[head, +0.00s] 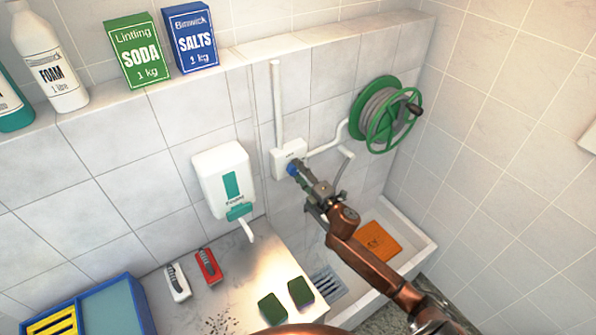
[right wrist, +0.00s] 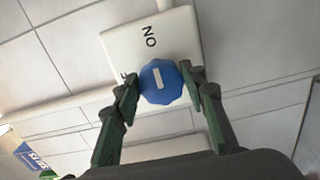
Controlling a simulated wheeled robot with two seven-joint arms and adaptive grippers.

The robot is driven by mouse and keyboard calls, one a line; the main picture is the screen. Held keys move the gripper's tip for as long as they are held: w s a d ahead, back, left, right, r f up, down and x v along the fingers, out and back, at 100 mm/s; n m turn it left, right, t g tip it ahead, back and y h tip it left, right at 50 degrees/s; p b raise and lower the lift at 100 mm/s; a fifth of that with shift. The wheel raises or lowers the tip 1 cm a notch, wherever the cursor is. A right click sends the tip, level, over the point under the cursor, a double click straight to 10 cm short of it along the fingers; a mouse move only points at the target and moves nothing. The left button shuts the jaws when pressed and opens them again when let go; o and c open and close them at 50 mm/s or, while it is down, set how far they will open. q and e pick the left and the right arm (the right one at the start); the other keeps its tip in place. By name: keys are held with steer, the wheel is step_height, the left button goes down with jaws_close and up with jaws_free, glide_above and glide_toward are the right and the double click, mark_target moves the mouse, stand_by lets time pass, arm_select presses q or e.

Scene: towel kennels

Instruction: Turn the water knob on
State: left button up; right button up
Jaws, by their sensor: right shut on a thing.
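The water knob (right wrist: 160,82) is a blue, many-sided dial with a white bar on its face. It sits on a white wall box (right wrist: 170,30) marked ON, with other lettering partly hidden by a finger. In the head view the knob (head: 292,169) shows at the front of the white box (head: 287,154). My right gripper (right wrist: 160,88) is shut on the knob, one finger on each side of it. In the head view my right gripper (head: 306,180) reaches up to the box from the lower right. My left gripper is not in view.
A green hose reel (head: 385,115) is on the wall right of the box. A soap dispenser (head: 222,180) hangs to the left. Below are a sink with an orange packet (head: 380,241) and a counter with brushes and green sponges (head: 301,291).

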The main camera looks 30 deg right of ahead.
stand_by(0.3)
steer(key=o, duration=1.1)
steer(key=shift+o, duration=0.2)
steer(key=s+d, duration=0.1)
steer(key=s, duration=1.1)
steer(key=shift+d, duration=0.35)
steer(key=shift+w, duration=0.1)
